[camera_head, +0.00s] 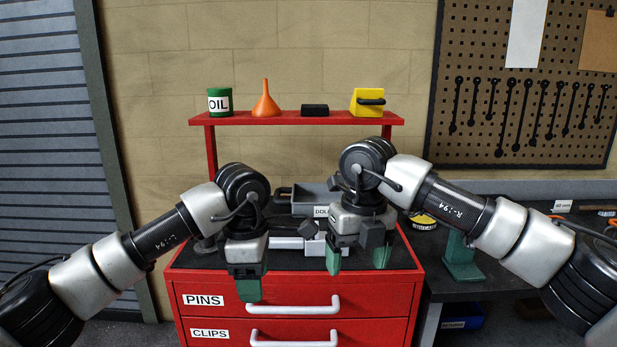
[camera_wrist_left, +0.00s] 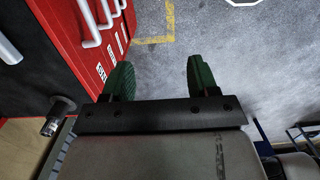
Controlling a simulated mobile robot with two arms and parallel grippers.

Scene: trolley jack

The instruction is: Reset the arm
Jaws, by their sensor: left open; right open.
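My left gripper (camera_head: 250,288) hangs fingers down in front of the red tool cabinet's top (camera_head: 190,262), over the PINS drawer. In the left wrist view (camera_wrist_left: 157,82) its two green fingers are apart, with only floor between them. My right gripper (camera_head: 358,260) points down over the right part of the cabinet top. Its two green fingers are apart and nothing shows between them. Both arms are bent, and my two wrists are close together above the cabinet.
A grey tray (camera_head: 315,196) sits behind the grippers, partly hidden. A red shelf (camera_head: 330,119) holds an oil can (camera_head: 220,103), orange funnel (camera_head: 266,102), black box (camera_head: 315,110) and yellow box (camera_head: 367,102). A dark bench (camera_head: 500,288) stands at right. A pegboard (camera_head: 520,90) holds several wrenches.

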